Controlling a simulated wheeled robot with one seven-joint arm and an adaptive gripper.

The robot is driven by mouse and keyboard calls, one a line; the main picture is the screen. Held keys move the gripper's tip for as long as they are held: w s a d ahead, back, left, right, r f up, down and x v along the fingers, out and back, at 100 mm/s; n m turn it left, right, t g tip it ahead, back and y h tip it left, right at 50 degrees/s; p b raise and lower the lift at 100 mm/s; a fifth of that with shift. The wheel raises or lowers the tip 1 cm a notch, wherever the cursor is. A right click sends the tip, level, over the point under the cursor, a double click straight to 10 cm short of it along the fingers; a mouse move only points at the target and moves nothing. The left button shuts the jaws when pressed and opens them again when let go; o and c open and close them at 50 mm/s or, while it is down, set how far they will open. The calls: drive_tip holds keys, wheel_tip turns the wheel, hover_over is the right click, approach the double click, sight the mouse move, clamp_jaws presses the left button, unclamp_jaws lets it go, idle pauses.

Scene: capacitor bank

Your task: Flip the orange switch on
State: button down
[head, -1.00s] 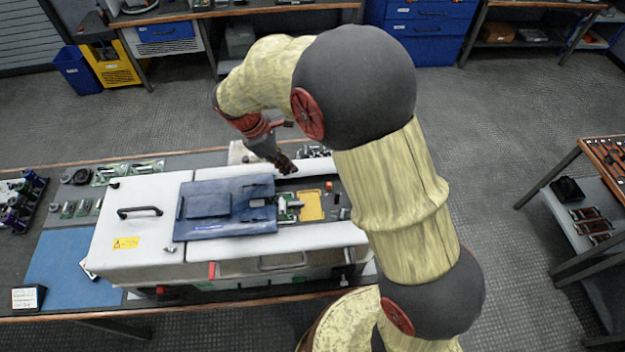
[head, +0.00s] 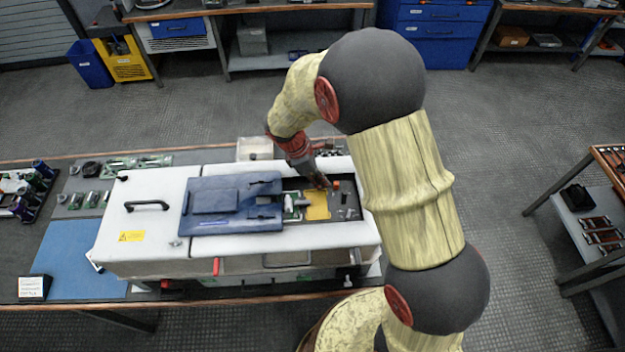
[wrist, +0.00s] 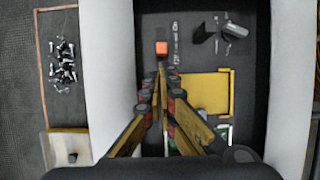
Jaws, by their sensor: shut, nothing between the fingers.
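The orange switch (wrist: 161,48) shows as a small orange block on the dark panel in the wrist view, just ahead of my fingertips. In the head view the orange switch (head: 336,184) is small, at the right part of the open compartment of the white cabinet (head: 150,190). My gripper (wrist: 162,68) is shut and empty, its fingertips close together just short of the switch; I cannot tell whether they touch it. In the head view my gripper (head: 326,184) points down into the compartment, right beside the switch on its left.
White cabinet walls (wrist: 107,70) flank the compartment. A blue cover (head: 232,205) lies on the cabinet to the left.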

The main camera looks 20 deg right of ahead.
drive_tip(key=shift+d, duration=0.15)
drive_tip(key=shift+s+d+p, duration=0.2)
drive_tip(key=shift+d, duration=0.55)
drive_tip(key=shift+s+d+p, duration=0.15)
drive_tip(key=shift+d+p, duration=0.05)
drive_tip(key=shift+d, duration=0.5)
drive_tip(key=shift+a, duration=0.1)
drive_tip(key=shift+w+a, duration=0.1)
drive_tip(key=shift+a, duration=0.4)
drive_tip(key=a, duration=0.1)
drive_tip(key=a+p, duration=0.1)
drive_tip(key=a, duration=0.1)
drive_tip(key=shift+w+a+r, duration=0.1)
drive_tip(key=shift+w+r, duration=0.05)
drive_tip(key=shift+w, duration=0.25)
drive_tip(key=v, duration=0.9)
drive_tip(key=shift+r, duration=0.35)
